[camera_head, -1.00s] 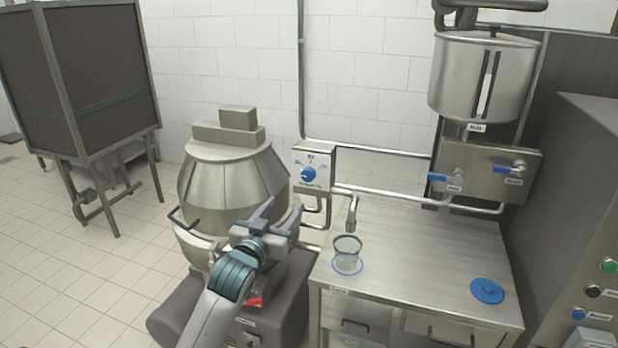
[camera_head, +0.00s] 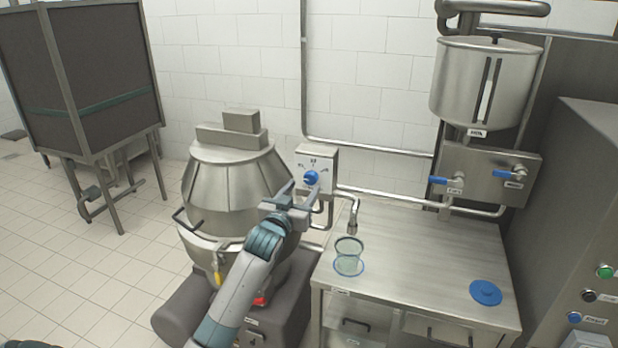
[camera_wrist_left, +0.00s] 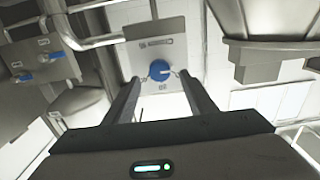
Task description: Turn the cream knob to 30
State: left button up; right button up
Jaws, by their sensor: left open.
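A blue round knob (camera_head: 311,178) sits on a pale dial plate on a wall box (camera_head: 318,157) above the left end of the steel counter. The dial has small marks around it, too small to read. My left gripper (camera_head: 307,189) is open, just in front of and below the knob in the head view. In the left wrist view the knob (camera_wrist_left: 159,71) appears between the tips of the two open fingers (camera_wrist_left: 160,77). I cannot tell whether a finger touches it. My right gripper is not in view.
A glass cup (camera_head: 348,262) stands under a spout (camera_head: 353,215) on the counter (camera_head: 420,265). A blue lid (camera_head: 486,292) lies at the right. A large steel vessel (camera_head: 232,190) stands left of the box. Pipes run beside the knob box. Blue valve handles (camera_head: 439,180) are at the right.

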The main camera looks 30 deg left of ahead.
aim_at(309, 180)
pick_arm(q)
jog(key=shift+p+x, duration=0.6)
jog(key=shift+x, duration=2.25)
jog(key=c, duration=1)
